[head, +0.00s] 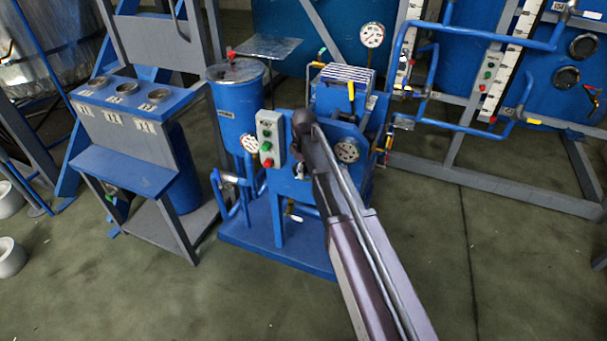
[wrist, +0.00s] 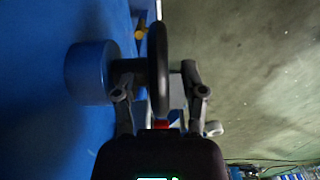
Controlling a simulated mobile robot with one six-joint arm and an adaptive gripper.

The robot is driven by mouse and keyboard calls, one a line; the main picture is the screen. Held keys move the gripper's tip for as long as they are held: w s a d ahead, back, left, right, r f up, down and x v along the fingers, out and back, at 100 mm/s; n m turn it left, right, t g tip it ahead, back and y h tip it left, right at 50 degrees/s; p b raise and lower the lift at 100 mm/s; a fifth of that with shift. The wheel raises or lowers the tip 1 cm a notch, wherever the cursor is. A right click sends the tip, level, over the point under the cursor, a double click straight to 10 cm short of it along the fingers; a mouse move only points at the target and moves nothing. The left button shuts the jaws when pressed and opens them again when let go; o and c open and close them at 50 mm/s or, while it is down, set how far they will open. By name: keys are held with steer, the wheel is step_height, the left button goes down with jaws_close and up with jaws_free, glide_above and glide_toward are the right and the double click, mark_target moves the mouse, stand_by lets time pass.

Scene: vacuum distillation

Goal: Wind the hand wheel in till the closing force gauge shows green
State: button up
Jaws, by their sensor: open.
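In the wrist view the hand wheel (wrist: 158,60) shows edge-on as a dark disc, its shaft running left into a blue cylinder (wrist: 90,72). My gripper (wrist: 158,82) is open, with one finger on each side of the wheel's rim. I cannot tell whether either finger touches it. In the head view my arm covers the front of the blue press, and the wheel and fingertips are hidden.
A grey button box (head: 269,138) stands close left of my arm, beside a blue tank (head: 236,95) and another gauge (head: 249,143). A third gauge (head: 372,35) stands above the press. A blue and grey stand (head: 125,170) is at left. Floor at lower right is clear.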

steer(key=shift+f, duration=0.2)
jaws_close()
steer(key=shift+s, duration=0.1)
steer(key=shift+t+y, duration=0.3)
steer(key=shift+y, duration=0.4)
jaws_free()
stand_by(0.5)
